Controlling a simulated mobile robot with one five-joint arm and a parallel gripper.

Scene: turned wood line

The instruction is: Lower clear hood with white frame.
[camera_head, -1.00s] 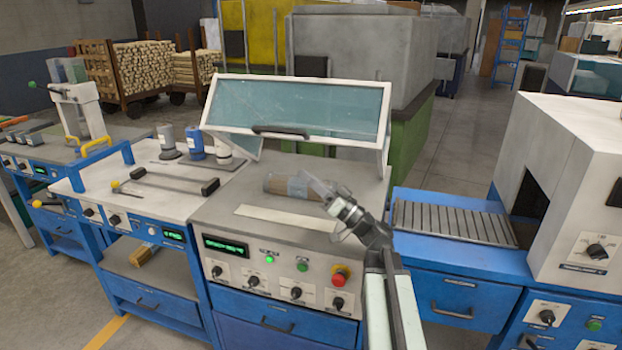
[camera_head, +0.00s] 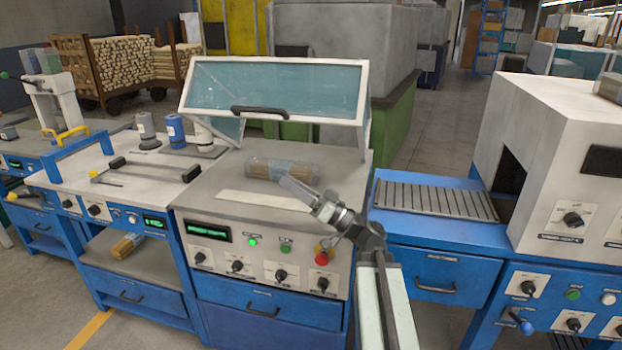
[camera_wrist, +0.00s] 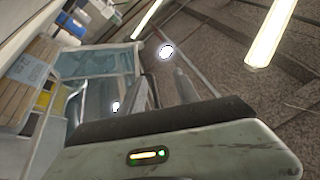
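The clear hood with its white frame (camera_head: 366,95) is raised and tilted above the back of the grey machine top. Its bluish panel (camera_head: 290,82) faces me, and a black handle (camera_head: 260,112) runs along its lower front edge. The hood also appears in the wrist view (camera_wrist: 98,62), at upper left. A wrapped bundle of wooden sticks (camera_head: 268,168) lies on the machine top below the hood; it also shows in the wrist view (camera_wrist: 30,72). My gripper (camera_head: 290,186) is just in front of the bundle's right end, below the handle. In the wrist view its two fingers (camera_wrist: 168,82) are apart and empty.
The machine front has knobs, a green display (camera_head: 208,233) and a red button (camera_head: 322,257). A slatted roller bed (camera_head: 435,200) and a white boxy machine (camera_head: 560,140) stand right. Bottles (camera_head: 175,130) stand on the left bench. The floor behind right is open.

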